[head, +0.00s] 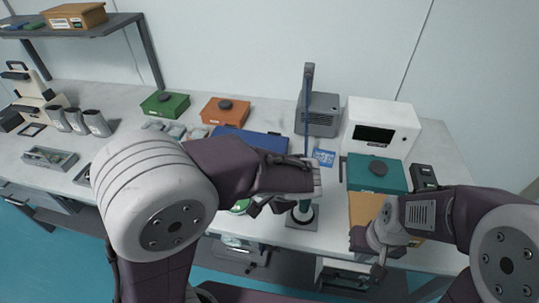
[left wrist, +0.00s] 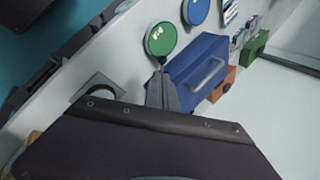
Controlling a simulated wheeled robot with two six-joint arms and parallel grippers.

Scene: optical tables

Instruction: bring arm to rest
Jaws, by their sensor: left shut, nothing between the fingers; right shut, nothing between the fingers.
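My left arm reaches across the middle of the head view, over the bench's front part. Its gripper (head: 254,210) is shut and empty, partly hidden under the wrist. In the left wrist view the closed fingertips (left wrist: 161,63) appear just below a green round dish (left wrist: 161,38); I cannot tell whether they touch. In the head view only part of the green dish (head: 239,207) shows beside the gripper. My right arm comes in from the right. Its gripper (head: 378,272) is shut and empty, low by the bench's front edge, near a tan board (head: 366,208).
A blue case (head: 250,140) with a handle lies behind the left arm. A dark upright post (head: 308,100) stands by the left wrist. Orange (head: 225,111) and green (head: 165,104) boxes stand behind.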

